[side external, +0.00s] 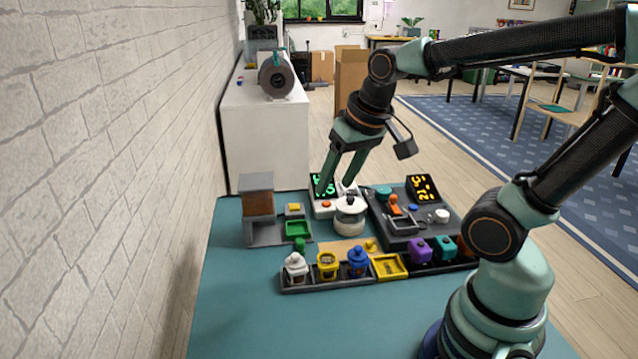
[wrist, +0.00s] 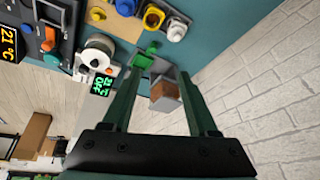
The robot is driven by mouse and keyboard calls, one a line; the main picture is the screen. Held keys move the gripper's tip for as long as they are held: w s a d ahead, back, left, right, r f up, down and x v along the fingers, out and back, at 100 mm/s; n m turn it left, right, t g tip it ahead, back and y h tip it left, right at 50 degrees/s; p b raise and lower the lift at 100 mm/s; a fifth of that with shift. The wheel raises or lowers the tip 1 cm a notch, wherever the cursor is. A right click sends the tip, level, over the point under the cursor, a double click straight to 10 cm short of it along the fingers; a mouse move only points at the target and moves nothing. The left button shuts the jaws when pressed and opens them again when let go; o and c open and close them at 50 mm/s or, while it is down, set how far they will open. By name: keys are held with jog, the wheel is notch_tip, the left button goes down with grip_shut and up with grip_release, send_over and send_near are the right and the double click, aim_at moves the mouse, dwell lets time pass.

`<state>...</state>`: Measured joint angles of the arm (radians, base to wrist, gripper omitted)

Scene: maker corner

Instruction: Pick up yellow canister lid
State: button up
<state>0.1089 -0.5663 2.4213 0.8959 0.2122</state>
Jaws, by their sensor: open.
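A small yellow lid with a knob (side external: 371,245) lies on the tan board behind the dark rack. It also shows in the wrist view (wrist: 97,14) near the top edge. The yellow canister (side external: 328,267) stands in the rack with its top uncovered; the wrist view shows it too (wrist: 153,18). My gripper (side external: 336,188) is open and empty, pointing down above the back of the table, behind and left of the lid. In the wrist view, its fingers (wrist: 159,75) are spread wide, with nothing between the tips.
A white pot with a black knob (side external: 349,219) stands in front of my gripper. White (side external: 296,269) and blue (side external: 358,262) canisters flank the yellow one. A grey stand (side external: 262,232) with a brown hopper is at left, a dark control panel (side external: 408,226) at right. The front table (side external: 260,325) is clear.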

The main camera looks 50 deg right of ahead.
jog(key=w+d+f+m+g, duration=0.1)
jog(key=d+f+m+g, duration=0.1)
jog(key=d+f+m, duration=0.4)
jog(key=m+g, duration=0.2)
jog(key=m, duration=0.6)
send_over(370, 242)
notch_tip(370, 242, down, 5)
jog(key=f, duration=0.6)
jog(key=shift+w+a+f, duration=0.15)
jog(key=shift+a+f, duration=0.15)
jog(key=shift+d+f, duration=0.15)
jog(key=shift+f, duration=1.15)
jog(key=shift+d+f, duration=0.1)
jog(key=shift+f, duration=1.2)
grip_shut()
